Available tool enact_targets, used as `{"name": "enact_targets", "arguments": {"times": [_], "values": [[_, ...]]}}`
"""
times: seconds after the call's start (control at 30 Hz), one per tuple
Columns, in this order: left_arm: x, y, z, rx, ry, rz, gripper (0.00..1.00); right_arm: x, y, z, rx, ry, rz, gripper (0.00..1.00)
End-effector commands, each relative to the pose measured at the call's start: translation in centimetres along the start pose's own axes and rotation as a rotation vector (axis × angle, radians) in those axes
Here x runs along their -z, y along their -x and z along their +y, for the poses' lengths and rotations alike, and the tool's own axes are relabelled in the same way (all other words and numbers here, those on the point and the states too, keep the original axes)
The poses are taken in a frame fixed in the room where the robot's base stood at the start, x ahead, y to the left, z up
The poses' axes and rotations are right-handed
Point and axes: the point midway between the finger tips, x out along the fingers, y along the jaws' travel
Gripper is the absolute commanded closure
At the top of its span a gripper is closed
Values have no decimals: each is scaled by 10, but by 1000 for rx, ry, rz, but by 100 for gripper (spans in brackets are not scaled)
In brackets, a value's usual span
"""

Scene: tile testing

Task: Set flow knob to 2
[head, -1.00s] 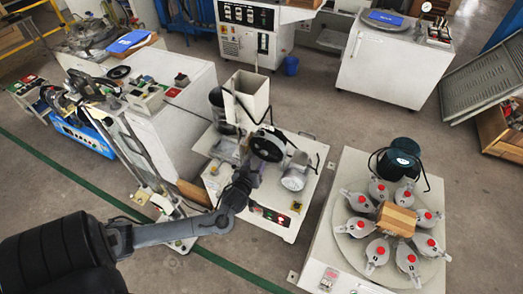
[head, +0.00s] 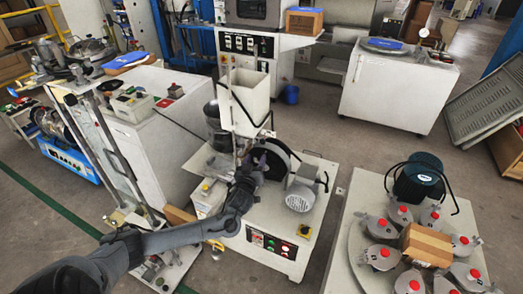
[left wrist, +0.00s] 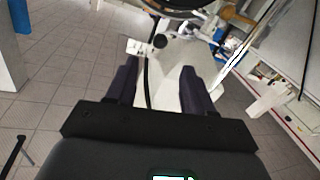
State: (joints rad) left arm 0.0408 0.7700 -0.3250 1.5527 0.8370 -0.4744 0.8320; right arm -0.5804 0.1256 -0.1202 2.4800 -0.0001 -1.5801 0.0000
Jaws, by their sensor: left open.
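The grinding machine (head: 275,220) stands in the middle of the head view, with a tall white hopper (head: 240,100), a dark wheel and a grey motor (head: 299,201). My left gripper (head: 262,158) is at the machine, below the hopper and beside the wheel. In the left wrist view its two dark fingers (left wrist: 160,68) are spread open with nothing between them. A small round black knob (left wrist: 160,41) on a pale part lies just beyond the fingertips, apart from them. It may be the flow knob; its markings are too small to read. My right gripper is not in view.
A control panel (head: 272,244) with coloured buttons is on the machine's front. A turntable (head: 356,245) with red-topped pots and a cardboard box (head: 425,245) stands at right. A white cabinet (head: 150,130) is at left. A dark cable hangs between the fingers' line of sight.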

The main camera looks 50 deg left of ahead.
Motion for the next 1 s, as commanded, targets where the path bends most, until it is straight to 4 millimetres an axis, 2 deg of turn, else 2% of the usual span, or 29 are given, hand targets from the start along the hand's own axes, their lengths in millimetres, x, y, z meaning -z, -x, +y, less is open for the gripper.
{"name": "enact_targets", "arguments": {"times": [0.5,0.7,1.0], "values": [[-1,-77,-1,2,-1,3,48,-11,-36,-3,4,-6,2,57],[-1,-95,0,2,-1,1,48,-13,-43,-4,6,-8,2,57],[0,-101,0,1,-1,-1,48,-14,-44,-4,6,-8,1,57]]}}
